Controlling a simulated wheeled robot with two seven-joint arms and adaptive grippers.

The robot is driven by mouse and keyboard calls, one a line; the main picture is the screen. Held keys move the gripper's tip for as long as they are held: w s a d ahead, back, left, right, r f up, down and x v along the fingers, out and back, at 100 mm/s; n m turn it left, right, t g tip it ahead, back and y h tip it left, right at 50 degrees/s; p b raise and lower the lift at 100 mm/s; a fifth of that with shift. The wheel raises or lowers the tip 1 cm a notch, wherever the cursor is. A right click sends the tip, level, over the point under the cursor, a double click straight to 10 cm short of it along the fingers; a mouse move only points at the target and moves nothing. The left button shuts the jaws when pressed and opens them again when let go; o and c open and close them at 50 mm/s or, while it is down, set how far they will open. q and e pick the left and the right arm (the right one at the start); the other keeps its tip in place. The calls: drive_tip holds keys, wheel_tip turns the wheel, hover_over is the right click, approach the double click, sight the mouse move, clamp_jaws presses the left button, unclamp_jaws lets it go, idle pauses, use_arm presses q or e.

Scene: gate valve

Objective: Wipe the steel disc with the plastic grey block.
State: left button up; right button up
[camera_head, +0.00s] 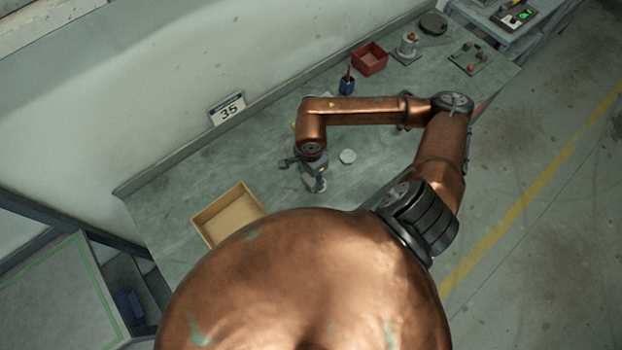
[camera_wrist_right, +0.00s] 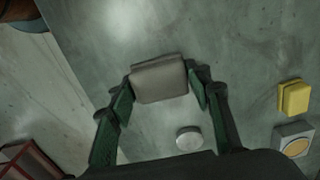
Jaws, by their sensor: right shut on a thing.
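The grey block (camera_wrist_right: 158,80) is held between the fingers of my right gripper (camera_wrist_right: 162,88). In the head view my right gripper (camera_head: 308,172) hangs over the middle of the workbench, and its arm hides part of the bench. The steel disc (camera_head: 347,156) is small, round and pale and lies flat on the bench just right of the gripper. It also shows in the right wrist view (camera_wrist_right: 188,138), apart from the block. I cannot tell whether the block touches the bench. My left gripper is not in view.
A tan open tray (camera_head: 231,214) sits left of the gripper. A blue cup (camera_head: 347,86), a red bin (camera_head: 370,59), a valve (camera_head: 408,45) and a green board (camera_head: 469,60) stand toward the back right. A yellow block (camera_wrist_right: 294,97) shows in the wrist view.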

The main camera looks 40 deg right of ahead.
drive_tip(key=shift+r+p, duration=0.65)
drive_tip(key=shift+r, duration=1.25)
drive_tip(key=shift+w, duration=0.1)
